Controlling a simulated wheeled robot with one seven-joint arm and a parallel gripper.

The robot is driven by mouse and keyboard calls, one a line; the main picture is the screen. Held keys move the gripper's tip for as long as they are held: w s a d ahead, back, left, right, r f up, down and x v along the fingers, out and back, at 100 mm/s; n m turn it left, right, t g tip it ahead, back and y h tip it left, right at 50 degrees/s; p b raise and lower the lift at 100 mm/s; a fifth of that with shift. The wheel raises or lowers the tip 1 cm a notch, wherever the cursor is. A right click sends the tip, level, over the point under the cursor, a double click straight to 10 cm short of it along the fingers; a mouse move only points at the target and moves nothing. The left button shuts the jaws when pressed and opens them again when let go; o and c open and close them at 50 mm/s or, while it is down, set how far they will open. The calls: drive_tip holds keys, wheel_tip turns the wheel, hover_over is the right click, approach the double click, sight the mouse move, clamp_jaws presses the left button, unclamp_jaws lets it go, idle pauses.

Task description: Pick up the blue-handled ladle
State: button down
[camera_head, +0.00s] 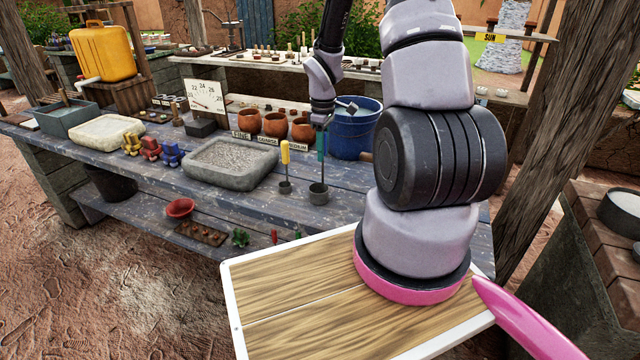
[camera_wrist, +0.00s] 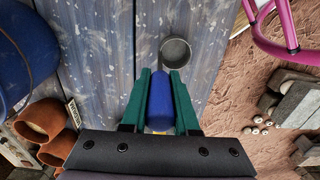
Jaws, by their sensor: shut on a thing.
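The blue-handled ladle is in my gripper, its blue handle (camera_wrist: 161,98) between the two green fingers in the wrist view. Its grey cup (camera_head: 318,193) hangs below at the front of the blue-grey bench, and also shows past the fingertips in the wrist view (camera_wrist: 177,52). My gripper (camera_head: 321,148) is shut on the handle in the head view, where the fingers hide most of the blue. I cannot tell whether the cup touches the bench top. A yellow-handled ladle (camera_head: 285,165) stands upright just to its left.
A blue bucket (camera_head: 356,130) stands close behind on the right. Terracotta pots (camera_head: 275,125) and small signs are behind to the left. A grey stone basin (camera_head: 231,165) is further left on the bench (camera_head: 150,180). My wooden-topped base is in front.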

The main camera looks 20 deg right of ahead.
wheel_tip(320, 180, up, 10)
drive_tip(key=shift+r, duration=0.1)
idle(0.4)
drive_tip(key=c, duration=1.5)
unclamp_jaws()
clamp_jaws()
